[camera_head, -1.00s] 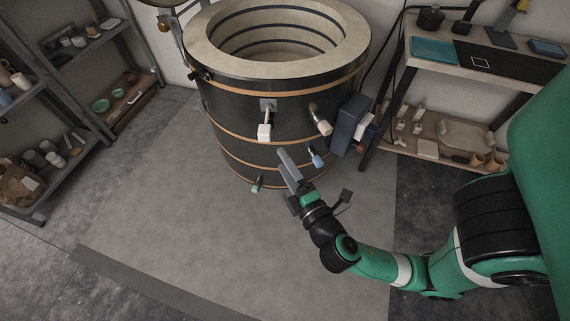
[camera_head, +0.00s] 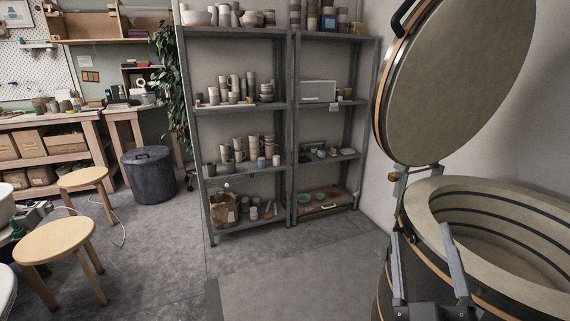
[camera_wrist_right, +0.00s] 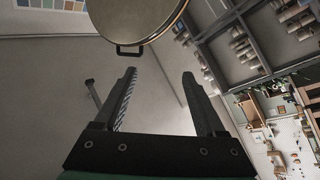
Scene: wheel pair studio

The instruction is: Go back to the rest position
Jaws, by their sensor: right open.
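My right gripper (camera_head: 421,226) shows at the lower right of the head view, raised in front of the round kiln (camera_head: 413,199). Its two grey fingers point up and stand wide apart. In the right wrist view the gripper (camera_wrist_right: 159,73) is also open, with nothing between its fingers. The kiln's round lid (camera_head: 460,75) stands raised; its edge and handle show at the top of the wrist view (camera_wrist_right: 135,18). My left gripper is not in view.
A metal shelf (camera_head: 245,108) with pottery stands in the middle. Wooden stools (camera_head: 54,242), a dark bin (camera_head: 148,174) and a workbench (camera_head: 50,118) are at the left. The grey floor (camera_head: 290,280) before the shelf is clear.

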